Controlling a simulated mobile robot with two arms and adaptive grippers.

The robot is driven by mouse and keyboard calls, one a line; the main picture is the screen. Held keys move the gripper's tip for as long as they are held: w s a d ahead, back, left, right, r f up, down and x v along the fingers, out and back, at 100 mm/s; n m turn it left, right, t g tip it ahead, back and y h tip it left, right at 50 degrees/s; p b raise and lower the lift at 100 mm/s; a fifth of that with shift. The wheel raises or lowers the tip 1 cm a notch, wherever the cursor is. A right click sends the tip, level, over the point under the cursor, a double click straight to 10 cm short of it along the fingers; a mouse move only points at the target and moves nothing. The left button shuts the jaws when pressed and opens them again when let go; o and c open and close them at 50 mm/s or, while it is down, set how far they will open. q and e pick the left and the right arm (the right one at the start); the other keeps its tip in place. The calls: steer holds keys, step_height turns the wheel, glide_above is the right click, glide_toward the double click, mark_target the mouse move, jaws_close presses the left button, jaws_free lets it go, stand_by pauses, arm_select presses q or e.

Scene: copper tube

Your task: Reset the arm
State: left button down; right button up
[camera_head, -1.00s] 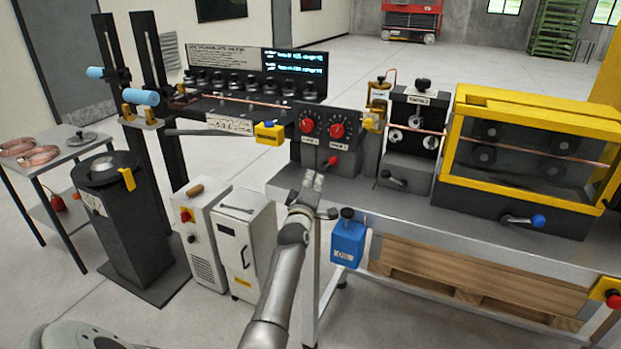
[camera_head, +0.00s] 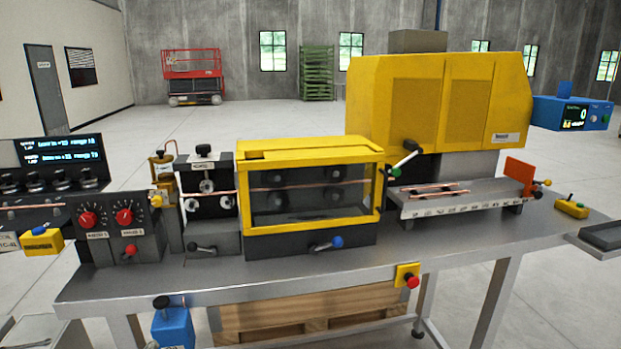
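Neither arm nor gripper shows in the head view now. The copper tube (camera_head: 222,194) runs level through the roller stand (camera_head: 208,215) and into the yellow-framed box with clear panels (camera_head: 311,205). Short copper pieces (camera_head: 430,193) lie on the grey tray (camera_head: 460,204) in front of the large yellow machine (camera_head: 440,105). The control box with two red knobs (camera_head: 110,225) stands at the left of the bench.
The grey bench (camera_head: 330,265) spans the view. An orange block (camera_head: 520,171), a yellow control box (camera_head: 572,207) and a dark tray (camera_head: 602,235) are at its right. A blue container (camera_head: 173,326) hangs at the front left. A red-buttoned yellow box (camera_head: 406,277) is on the front edge.

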arm_select(q)
steer(key=s+d+f+m+g+h, duration=0.1)
steer(key=s+d+f+m+g, duration=0.3)
steer(key=s, duration=0.7)
steer(key=s+d+m+g+h, duration=0.1)
steer(key=s+d+m+g, duration=0.2)
steer(key=s+d, duration=0.6)
steer(key=s+d+f+m+g+h, duration=0.1)
steer(key=s+d+f+m+g, duration=0.2)
steer(key=s, duration=1)
step_height(320, 180, down, 24)
steer(key=s+g, duration=0.1)
steer(key=s+a+f+g, duration=0.1)
steer(key=s+a+f, duration=0.2)
steer(key=s+f, duration=1.4)
steer(key=shift+s+f+m+y, duration=0.2)
steer(key=shift+f+m+y, duration=0.1)
steer(key=shift+a, duration=0.1)
